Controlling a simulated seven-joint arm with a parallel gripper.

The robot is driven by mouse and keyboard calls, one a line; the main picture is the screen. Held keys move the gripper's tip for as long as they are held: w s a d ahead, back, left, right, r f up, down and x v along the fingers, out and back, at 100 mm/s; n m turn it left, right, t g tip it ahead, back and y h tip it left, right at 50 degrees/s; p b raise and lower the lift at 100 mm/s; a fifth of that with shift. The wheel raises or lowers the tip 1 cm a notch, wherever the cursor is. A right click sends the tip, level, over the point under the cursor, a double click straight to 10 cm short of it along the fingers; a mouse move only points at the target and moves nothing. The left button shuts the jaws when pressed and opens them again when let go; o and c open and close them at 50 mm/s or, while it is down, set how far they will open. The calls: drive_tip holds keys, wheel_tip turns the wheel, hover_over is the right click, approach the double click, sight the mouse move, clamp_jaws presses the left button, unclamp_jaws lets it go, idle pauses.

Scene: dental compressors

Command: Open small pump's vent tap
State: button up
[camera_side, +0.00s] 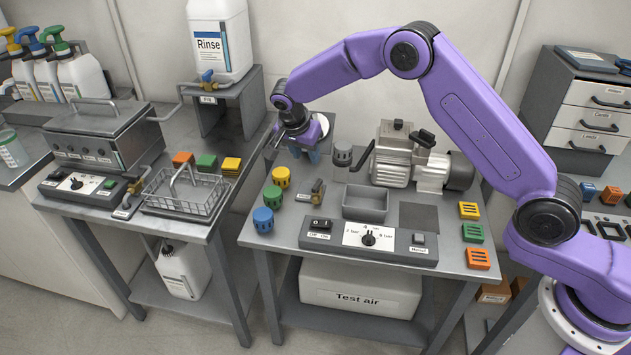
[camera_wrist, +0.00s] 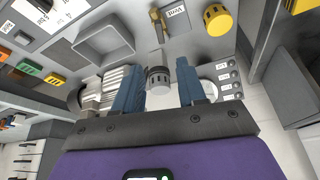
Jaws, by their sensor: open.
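The vent tap (camera_side: 317,188) is a small brass fitting on the grey bench, left of the grey tray. It also shows at the top of the wrist view (camera_wrist: 156,17), beside a label reading "Vent". The small pump (camera_side: 396,158) has a silver ribbed body and a dark motor end, and stands at the back of the bench. My gripper (camera_side: 304,153) is open and empty, above the back left of the bench, behind the tap and apart from it. In the wrist view its blue fingers (camera_wrist: 157,62) frame a grey ribbed cap (camera_wrist: 158,80) below.
A grey tray (camera_side: 378,213) lies right of the tap. A switch panel (camera_side: 395,243) runs along the front. A thin pipe rises near the grey cap.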

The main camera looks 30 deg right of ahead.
sight(317, 184)
drive_tip(key=x, duration=1.4)
drive_tip(key=shift+w+d+f, duration=0.15)
drive_tip(key=shift+d+f, duration=0.05)
drive_tip(key=shift+f, duration=0.05)
drive_tip(key=shift+c, duration=0.3)
clamp_jaws()
